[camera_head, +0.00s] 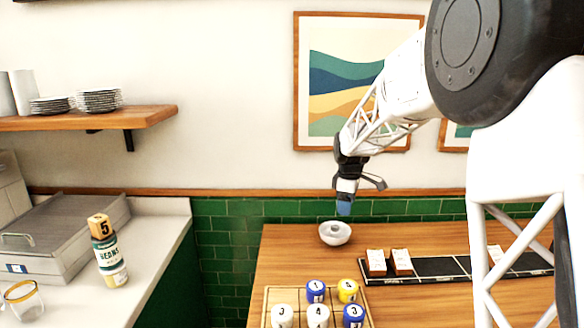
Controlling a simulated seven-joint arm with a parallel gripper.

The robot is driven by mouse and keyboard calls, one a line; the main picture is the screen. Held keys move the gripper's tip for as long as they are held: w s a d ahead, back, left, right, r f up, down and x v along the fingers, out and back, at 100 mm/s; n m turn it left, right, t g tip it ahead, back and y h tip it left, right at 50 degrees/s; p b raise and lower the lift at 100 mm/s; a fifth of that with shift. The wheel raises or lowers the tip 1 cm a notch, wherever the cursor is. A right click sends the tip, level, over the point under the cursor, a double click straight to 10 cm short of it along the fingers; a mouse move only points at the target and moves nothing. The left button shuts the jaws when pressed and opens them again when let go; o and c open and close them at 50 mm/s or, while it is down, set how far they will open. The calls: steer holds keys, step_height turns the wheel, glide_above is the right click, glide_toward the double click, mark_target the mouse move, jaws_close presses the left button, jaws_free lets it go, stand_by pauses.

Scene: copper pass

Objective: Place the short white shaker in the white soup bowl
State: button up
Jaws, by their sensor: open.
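The white soup bowl (325,240) stands on the wooden table near its back edge. A small pale rounded thing (335,229) sits inside the bowl; it looks like the short white shaker, but it is too small to be certain. My gripper (358,198) hangs above the bowl and slightly to its right. Its jaws are open, and I see nothing held between them. There is a visible gap between the gripper and the bowl.
A wooden tray (267,311) at the table's front holds several numbered white, blue and yellow canisters. A black rack (436,268) with small labelled blocks lies right of the bowl. Plates sit on a wall shelf (150,114).

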steer(key=s+d+r+m+t, duration=0.1)
steer(key=s+r+m, duration=0.3)
steer(key=s, duration=0.9)
steer(key=s+r+m, duration=0.3)
steer(key=s, duration=1.1)
steer(key=s+f+m, duration=0.2)
steer(key=s+m, duration=0.1)
steer(key=s, duration=0.8)
steer(key=s+f+m+t, duration=0.1)
steer(key=s+m, duration=0.3)
steer(key=s, duration=0.8)
steer(key=shift+s+d+f, duration=0.15)
steer(key=shift+d+f, duration=0.15)
steer(key=shift+f, duration=0.6)
